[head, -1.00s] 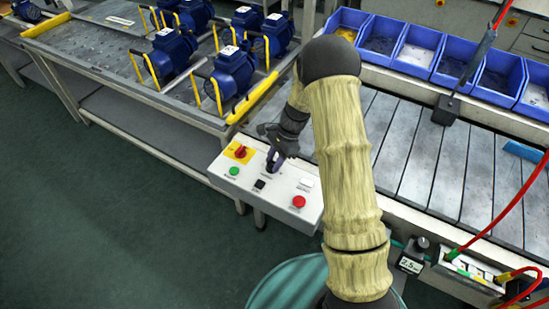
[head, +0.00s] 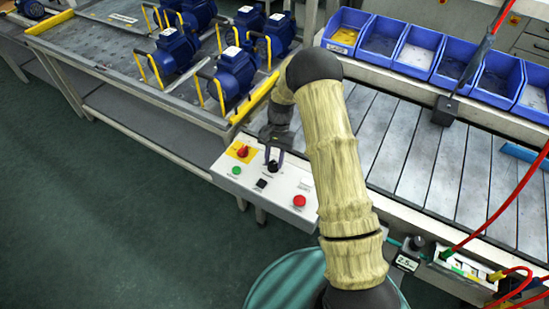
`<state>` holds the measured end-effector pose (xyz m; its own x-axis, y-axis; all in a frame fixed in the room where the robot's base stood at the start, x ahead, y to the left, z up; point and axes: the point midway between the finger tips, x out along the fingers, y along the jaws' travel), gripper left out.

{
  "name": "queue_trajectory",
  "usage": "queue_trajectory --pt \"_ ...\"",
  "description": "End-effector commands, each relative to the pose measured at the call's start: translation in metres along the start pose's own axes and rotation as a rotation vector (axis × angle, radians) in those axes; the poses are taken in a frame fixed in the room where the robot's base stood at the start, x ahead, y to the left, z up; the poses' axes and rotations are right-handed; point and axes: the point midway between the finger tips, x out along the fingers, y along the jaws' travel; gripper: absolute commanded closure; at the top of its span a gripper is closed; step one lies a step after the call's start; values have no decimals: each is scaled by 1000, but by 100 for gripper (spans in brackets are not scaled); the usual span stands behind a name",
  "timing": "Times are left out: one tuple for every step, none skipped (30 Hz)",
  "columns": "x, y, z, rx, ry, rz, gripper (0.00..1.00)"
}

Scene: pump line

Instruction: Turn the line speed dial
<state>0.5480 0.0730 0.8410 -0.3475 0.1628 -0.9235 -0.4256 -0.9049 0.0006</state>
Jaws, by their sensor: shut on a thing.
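The line speed dial (head: 272,167) is a small black knob on the top of the white control panel (head: 277,191). My gripper (head: 273,158) comes down from above and is shut on the dial, with a finger on either side of it. The fingers and wrist partly cover the dial, so its pointer and scale cannot be read.
The panel also carries a red switch on a yellow plate (head: 242,151), a green button (head: 236,170), a black switch (head: 261,183) and a red button (head: 299,200). Blue pumps (head: 236,72) stand on the table behind left. Blue bins (head: 418,50) line the slatted conveyor (head: 420,150).

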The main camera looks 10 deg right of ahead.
Motion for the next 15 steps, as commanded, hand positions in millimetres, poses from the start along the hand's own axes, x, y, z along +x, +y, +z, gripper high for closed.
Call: queue_trajectory --pt "-1 -1 0 -14 3 4 93" --pt "-1 -1 0 -20 3 7 93" --pt "-1 -1 0 -26 3 9 93" --pt "-1 -1 0 -30 3 11 93" --pt "-1 -1 0 -33 3 12 93" --pt "-1 -1 0 -35 3 13 93" --pt "-1 -1 0 -36 3 13 93" --pt "-1 -1 0 -37 3 14 93" --pt "-1 -1 0 -38 3 14 93" --pt "-1 -1 0 -38 3 14 93" --pt "-1 -1 0 -38 3 14 93" --pt "-1 -1 0 -38 3 14 93" --pt "-1 -1 0 -37 3 14 93" --pt "-1 -1 0 -37 3 14 93" --pt "-1 -1 0 -37 3 14 93"
